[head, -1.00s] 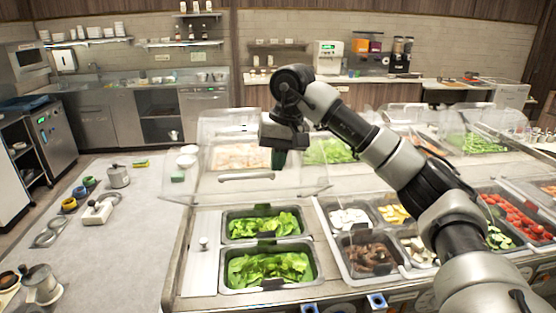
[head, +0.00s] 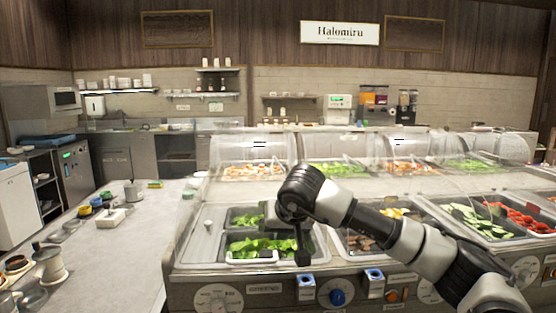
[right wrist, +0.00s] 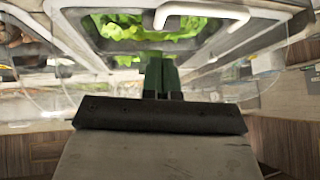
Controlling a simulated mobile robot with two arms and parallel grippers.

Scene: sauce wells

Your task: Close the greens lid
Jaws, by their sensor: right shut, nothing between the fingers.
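The greens well holds lettuce (head: 262,246) in two dark pans at the front left of the counter. The clear greens lid appears lowered over them, with its pale handle (head: 252,261) near the front edge. I cannot tell whether it sits fully flush. In the right wrist view the white handle (right wrist: 205,11) lies in front of the lettuce (right wrist: 150,30). My right gripper (head: 303,262) points down at the front right of the greens well, partly hidden by its own wrist. Its dark green fingers (right wrist: 161,74) are together and empty, apart from the handle. My left gripper is out of view.
A row of clear covers (head: 250,150) stands over food at the back. Other pans, with sliced cucumber (head: 480,222) and tomatoes (head: 525,217), lie to the right. Knobs (head: 337,297) line the counter front. A grey side counter (head: 120,255) lies to the left.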

